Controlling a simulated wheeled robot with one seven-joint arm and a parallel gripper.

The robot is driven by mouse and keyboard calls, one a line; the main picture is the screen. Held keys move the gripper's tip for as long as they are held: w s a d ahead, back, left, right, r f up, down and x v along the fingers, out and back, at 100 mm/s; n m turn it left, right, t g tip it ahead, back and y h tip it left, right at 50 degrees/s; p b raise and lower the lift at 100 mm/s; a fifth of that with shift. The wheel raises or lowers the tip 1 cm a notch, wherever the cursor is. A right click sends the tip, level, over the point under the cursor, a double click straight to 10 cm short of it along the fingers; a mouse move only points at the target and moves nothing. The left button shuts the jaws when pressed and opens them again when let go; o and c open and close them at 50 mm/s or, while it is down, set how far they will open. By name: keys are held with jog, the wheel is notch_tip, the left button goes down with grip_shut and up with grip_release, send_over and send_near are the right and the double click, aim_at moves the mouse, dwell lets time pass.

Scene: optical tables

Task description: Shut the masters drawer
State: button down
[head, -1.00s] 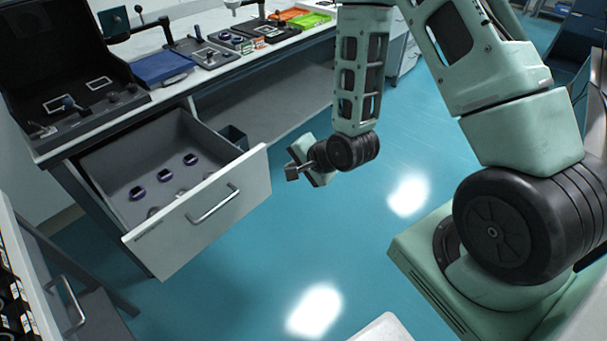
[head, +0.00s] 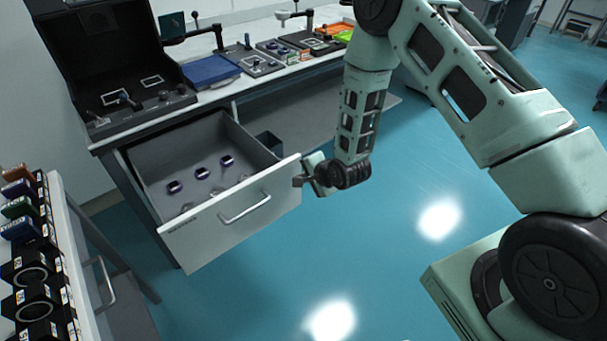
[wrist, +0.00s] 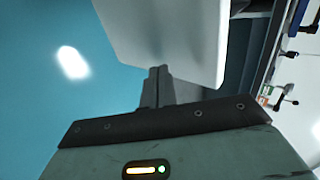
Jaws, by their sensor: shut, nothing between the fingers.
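The drawer (head: 196,238) under the bench is pulled well out, with its white front facing the lower right and a bar handle (head: 245,208) across it. Several small round dark-rimmed parts (head: 201,173) lie inside on its grey floor. My gripper (head: 299,182) is shut and empty, at the right end of the drawer front. In the wrist view the shut fingers (wrist: 158,74) overlap the lower edge of a white panel (wrist: 165,35), which looks like the drawer front. I cannot tell whether they touch it.
The bench top (head: 225,92) holds a dark hooded instrument, a blue case (head: 210,71) and several trays. A dark bin (head: 270,142) stands behind the drawer's right side. A rack of small boxes (head: 30,235) is at the left. The blue floor (head: 385,250) in front is clear.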

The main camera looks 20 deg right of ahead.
jog(key=shift+w+a, duration=0.1)
jog(key=shift+w, duration=0.2)
